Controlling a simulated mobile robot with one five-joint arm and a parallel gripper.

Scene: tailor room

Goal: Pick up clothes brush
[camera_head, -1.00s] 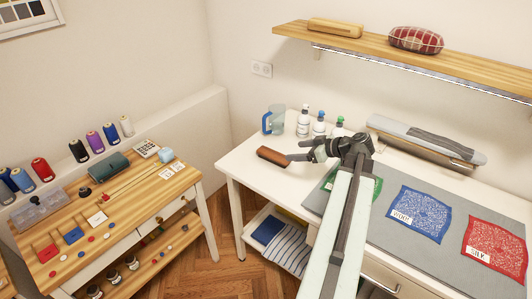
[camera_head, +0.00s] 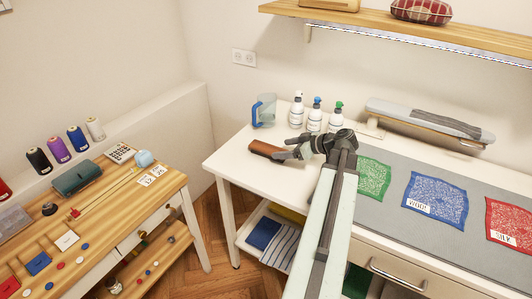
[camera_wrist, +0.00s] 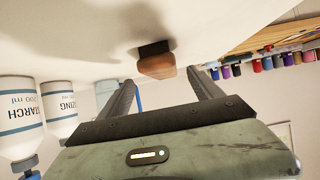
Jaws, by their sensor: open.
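The clothes brush (camera_head: 265,149) has a brown wooden body and lies on the white table (camera_head: 238,168), near its left side. In the wrist view the brush (camera_wrist: 157,66) shows end-on, with a dark strip against the table surface. My gripper (camera_head: 284,154) is low over the table just right of the brush, pointing at it. In the wrist view my gripper (camera_wrist: 162,80) has its two fingers spread apart, with the brush beyond the tips and roughly centred between them. Nothing is held. The head view does not show clearly whether a finger touches the brush.
Several white bottles (camera_head: 314,120) and a blue-handled clear jug (camera_head: 264,111) stand behind the brush. A grey mat (camera_head: 396,187) with fabric swatches lies to the right. A small ironing board (camera_head: 425,120) is at the back. A wooden shelf (camera_head: 400,27) hangs above.

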